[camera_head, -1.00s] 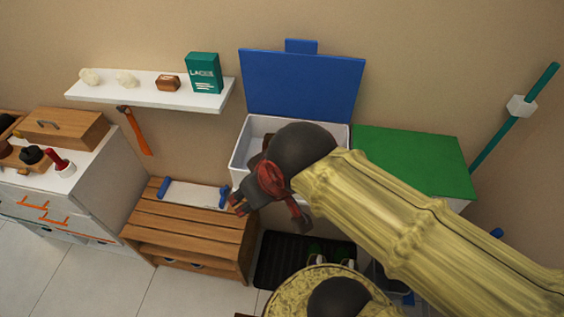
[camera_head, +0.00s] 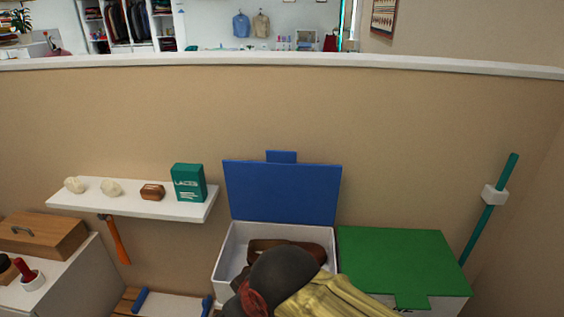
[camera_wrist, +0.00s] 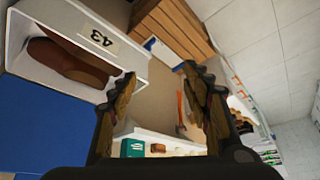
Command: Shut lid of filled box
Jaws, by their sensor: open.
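A white box (camera_head: 227,255) stands against the wall with its blue lid (camera_head: 283,192) raised upright behind it. Brown shoes (camera_head: 318,250) lie inside, partly hidden by my arm. In the wrist view the box (camera_wrist: 120,45) shows a "43" label, the brown shoes (camera_wrist: 75,62) inside it and the blue lid (camera_wrist: 35,125) at lower left. My gripper (camera_wrist: 158,75) is open and empty, its fingers apart beside the box.
A box with a shut green lid (camera_head: 395,262) stands to the right. A white shelf (camera_head: 135,205) to the left holds a teal "LACES" box (camera_head: 188,182) and small items. An orange-handled tool (camera_head: 118,240) hangs below it. A wooden slatted bench (camera_wrist: 170,25) stands near the box.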

